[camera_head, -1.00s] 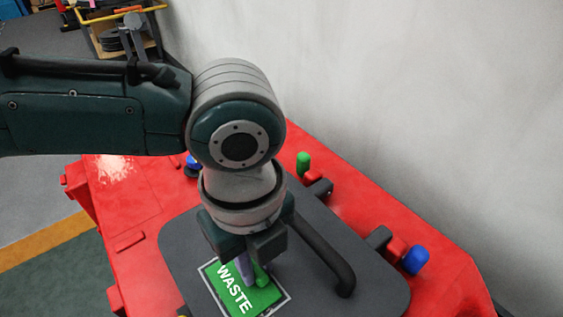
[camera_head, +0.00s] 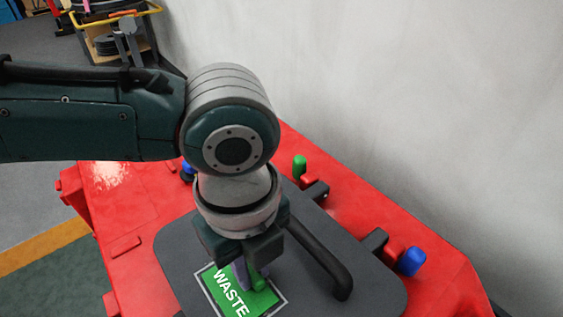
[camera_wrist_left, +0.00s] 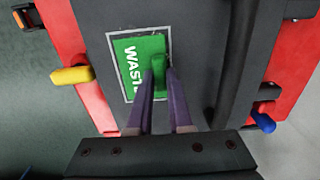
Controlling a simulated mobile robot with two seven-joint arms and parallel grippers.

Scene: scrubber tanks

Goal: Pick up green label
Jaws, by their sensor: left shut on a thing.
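The green label (camera_head: 229,296) with white WASTE lettering lies on the dark grey lid of the red tank, at the bottom of the head view. It also shows in the left wrist view (camera_wrist_left: 126,55) inside a pale border. A raised green grip (camera_wrist_left: 160,70) stands on it. My left gripper (camera_head: 249,280) points down over the label; in the left wrist view its purple fingers (camera_wrist_left: 160,84) are shut on this grip. Whether the label is clear of the lid I cannot tell. My right gripper is not in view.
The black bar handle (camera_head: 325,266) stands on the lid close to the right of my gripper. A green knob (camera_head: 299,166) and a blue knob (camera_head: 411,262) stick up from the red tank (camera_head: 445,275). A pale wall rises behind it.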

